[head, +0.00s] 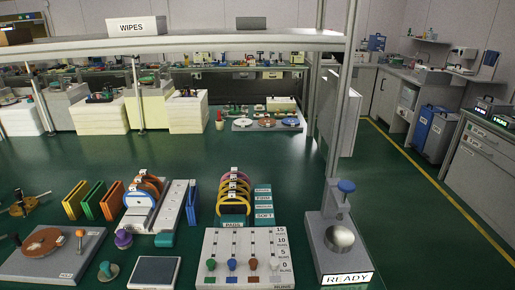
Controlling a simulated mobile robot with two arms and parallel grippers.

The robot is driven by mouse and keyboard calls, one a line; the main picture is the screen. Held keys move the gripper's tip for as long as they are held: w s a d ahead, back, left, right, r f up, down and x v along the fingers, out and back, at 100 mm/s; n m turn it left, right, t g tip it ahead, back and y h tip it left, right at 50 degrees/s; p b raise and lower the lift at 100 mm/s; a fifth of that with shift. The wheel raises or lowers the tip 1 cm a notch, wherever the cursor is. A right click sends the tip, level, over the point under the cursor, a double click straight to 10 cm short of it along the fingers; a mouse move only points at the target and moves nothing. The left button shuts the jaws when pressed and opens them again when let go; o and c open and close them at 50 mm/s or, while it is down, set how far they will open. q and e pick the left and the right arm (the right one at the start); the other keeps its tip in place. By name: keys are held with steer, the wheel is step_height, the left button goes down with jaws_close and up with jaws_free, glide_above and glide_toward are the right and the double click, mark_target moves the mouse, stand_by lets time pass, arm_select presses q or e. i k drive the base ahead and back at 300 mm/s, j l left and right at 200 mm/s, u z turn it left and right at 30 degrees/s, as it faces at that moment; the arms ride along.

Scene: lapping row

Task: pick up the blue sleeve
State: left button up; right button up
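Thin upright coloured slabs that look like sleeves stand on the green bench. The blue one (192,204) stands on edge, just right of a grey slotted bar (173,205). A yellow one (75,200), a green one (93,200) and an orange one (112,200) stand in a row further left. I take the blue slab as the blue sleeve; no label on it is readable. Neither of my grippers is in view.
Left of the grey bar is a rack of orange and blue-white discs (139,199). Right of the blue slab are coloured hoops (234,194). In front are a white panel with coloured knobs (249,257) and a dark square plate (157,271). A READY stand (335,240) and post are at right.

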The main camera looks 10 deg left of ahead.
mark_target(192, 211)
steer(key=j+z, duration=0.2)
steer(key=j, duration=0.3)
steer(key=k+j+z, duration=0.2)
steer(key=j, duration=0.25)
steer(key=k+j+z, duration=0.2)
steer(key=j, duration=0.25)
steer(key=i, duration=0.1)
